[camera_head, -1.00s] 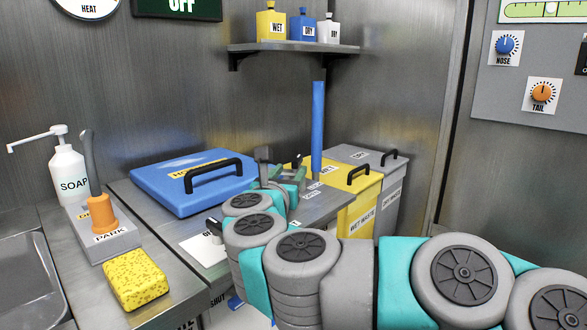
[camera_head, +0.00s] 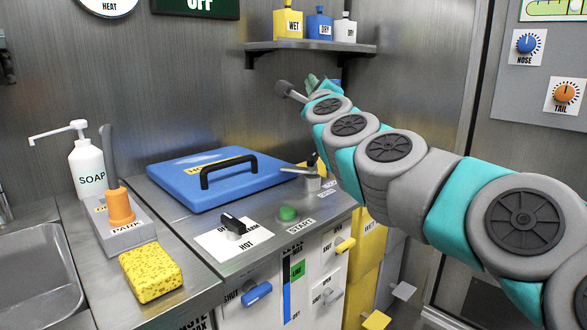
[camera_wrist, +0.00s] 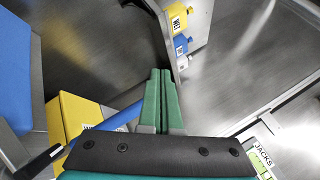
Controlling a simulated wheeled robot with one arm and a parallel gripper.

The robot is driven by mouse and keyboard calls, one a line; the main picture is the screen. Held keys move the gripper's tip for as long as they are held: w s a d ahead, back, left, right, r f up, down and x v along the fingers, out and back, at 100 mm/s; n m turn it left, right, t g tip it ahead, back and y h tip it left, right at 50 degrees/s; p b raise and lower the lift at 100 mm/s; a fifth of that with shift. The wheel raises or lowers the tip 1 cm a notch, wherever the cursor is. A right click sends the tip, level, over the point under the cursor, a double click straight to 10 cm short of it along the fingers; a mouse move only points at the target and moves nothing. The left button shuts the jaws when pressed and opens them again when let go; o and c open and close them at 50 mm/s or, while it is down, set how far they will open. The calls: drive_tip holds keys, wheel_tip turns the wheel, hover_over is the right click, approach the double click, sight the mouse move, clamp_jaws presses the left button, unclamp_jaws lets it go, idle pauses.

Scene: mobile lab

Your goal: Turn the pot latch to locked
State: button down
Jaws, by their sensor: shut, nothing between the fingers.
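The pot latch (camera_head: 312,182) is a metal post with a flat arm and a dark-tipped lever, at the right edge of the blue lid (camera_head: 190,184). Its flat arm points left, over the lid's edge. Small labels beside it are too small to read surely. My gripper (camera_head: 315,80) is raised well above the latch, near the wall shelf, apart from it and empty. The wrist view shows its green fingers (camera_wrist: 158,75) pressed together.
The wall shelf (camera_head: 310,47) with several small bottles is close to my gripper. The blue lid's black handle (camera_head: 228,168) stands up. A hot knob (camera_head: 234,226) and green start button (camera_head: 289,213) sit in front.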

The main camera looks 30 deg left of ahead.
drive_tip(key=s+a+r+n+g+y, duration=0.1)
drive_tip(key=s+r+n+g+y, duration=0.2)
drive_tip(key=n, duration=0.9)
drive_tip(key=s+a+r+n+g, duration=0.1)
drive_tip(key=s+a+n+g, duration=0.1)
drive_tip(key=n+g, duration=0.65)
drive_tip(key=s+d+f+n+g+h+b, duration=0.1)
drive_tip(key=s+d+f+n+h, duration=0.25)
drive_tip(key=f+n, duration=0.4)
drive_tip(key=s+d+f+n+h+b, duration=0.1)
drive_tip(key=s+d+f+n+h, duration=0.35)
drive_tip(key=n, duration=0.45)
drive_tip(key=shift+h, duration=0.4)
drive_tip(key=x, duration=1.2)
drive_tip(key=shift+s+a, duration=0.3)
drive_tip(key=shift+a, duration=0.2)
drive_tip(key=shift+w+a, duration=0.15)
drive_tip(key=shift+w, duration=0.8)
drive_tip(key=shift+w+a, duration=0.2)
drive_tip(key=shift+w, duration=0.75)
